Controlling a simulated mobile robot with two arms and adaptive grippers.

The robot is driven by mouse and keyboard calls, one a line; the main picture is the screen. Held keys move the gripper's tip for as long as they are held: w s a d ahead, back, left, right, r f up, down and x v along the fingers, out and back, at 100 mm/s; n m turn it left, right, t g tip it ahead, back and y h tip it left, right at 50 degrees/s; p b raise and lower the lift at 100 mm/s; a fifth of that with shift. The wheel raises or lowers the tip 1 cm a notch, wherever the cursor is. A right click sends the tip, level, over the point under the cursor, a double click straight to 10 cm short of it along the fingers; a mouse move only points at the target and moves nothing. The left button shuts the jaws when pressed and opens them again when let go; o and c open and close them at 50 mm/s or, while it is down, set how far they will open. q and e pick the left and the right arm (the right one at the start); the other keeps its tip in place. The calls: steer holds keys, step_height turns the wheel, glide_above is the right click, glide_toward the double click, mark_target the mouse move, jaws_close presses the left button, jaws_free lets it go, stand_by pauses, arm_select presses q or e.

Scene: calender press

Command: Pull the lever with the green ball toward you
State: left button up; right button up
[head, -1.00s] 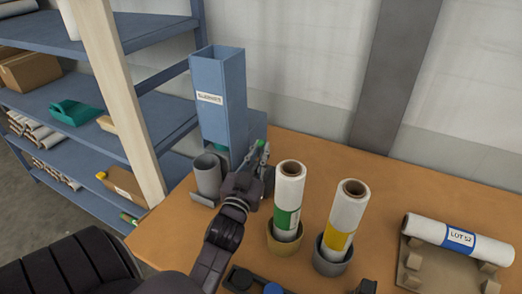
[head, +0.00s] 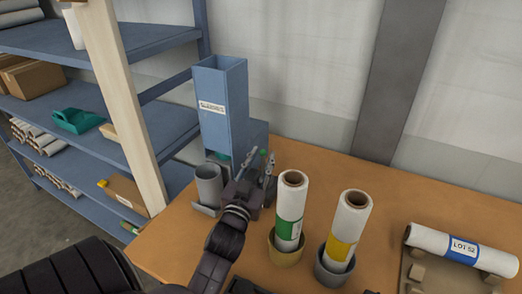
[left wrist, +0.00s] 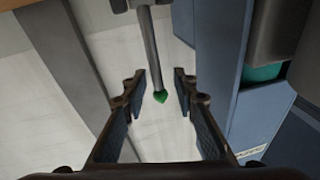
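The lever's green ball (head: 263,153) shows small at my left gripper's fingertips in the head view, beside the blue sleeves dispenser (head: 222,105). In the left wrist view the lever is a grey rod (left wrist: 152,45) with the green ball (left wrist: 161,96) at its end. My left gripper (left wrist: 162,88) is open, with one finger on each side of the ball and a visible gap on both sides. In the head view the left gripper (head: 262,168) hides the lever's lower part. My right gripper cannot be made out.
A grey cup (head: 208,186) stands left of my gripper. Right of it, a green-labelled roll (head: 290,210) and a yellow-labelled roll (head: 347,230) stand upright in holders. A blue-labelled roll (head: 461,249) lies on a cradle. Blue shelving (head: 90,100) stands at the left.

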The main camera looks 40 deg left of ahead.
arm_select(q)
step_height(320, 180, up, 9)
steer(key=shift+r, duration=0.1)
stand_by(0.3)
